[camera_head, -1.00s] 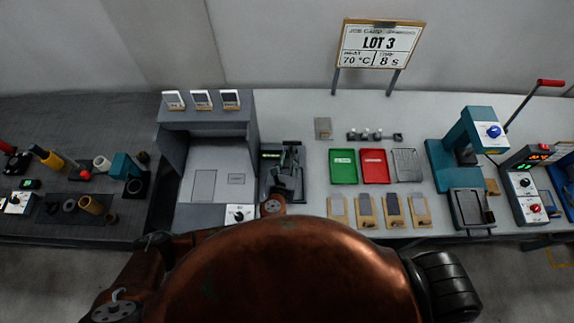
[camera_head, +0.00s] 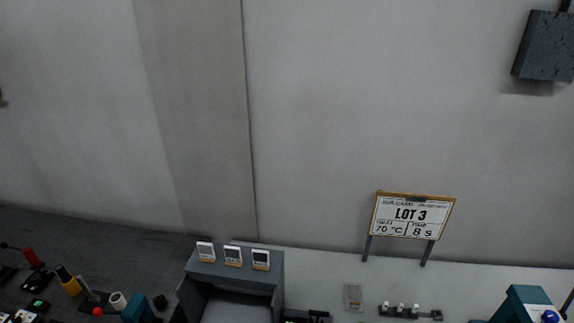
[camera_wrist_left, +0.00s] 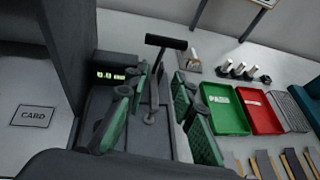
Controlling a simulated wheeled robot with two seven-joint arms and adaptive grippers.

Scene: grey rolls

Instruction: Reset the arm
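My left gripper (camera_wrist_left: 155,125) shows in the left wrist view with its green-padded fingers spread wide apart and nothing between the pads. Behind the fingers is a dark device with a T-shaped handle (camera_wrist_left: 165,42) and a small lit display (camera_wrist_left: 112,74); I cannot tell the exact gap between them. Neither of my arms or grippers shows in the head view now. My right gripper is in no current view.
A green tray (camera_wrist_left: 228,118), a red tray (camera_wrist_left: 263,115) and a grey tray (camera_wrist_left: 293,107) lie right of the gripper. A dark box (camera_head: 545,47) hangs on the wall.

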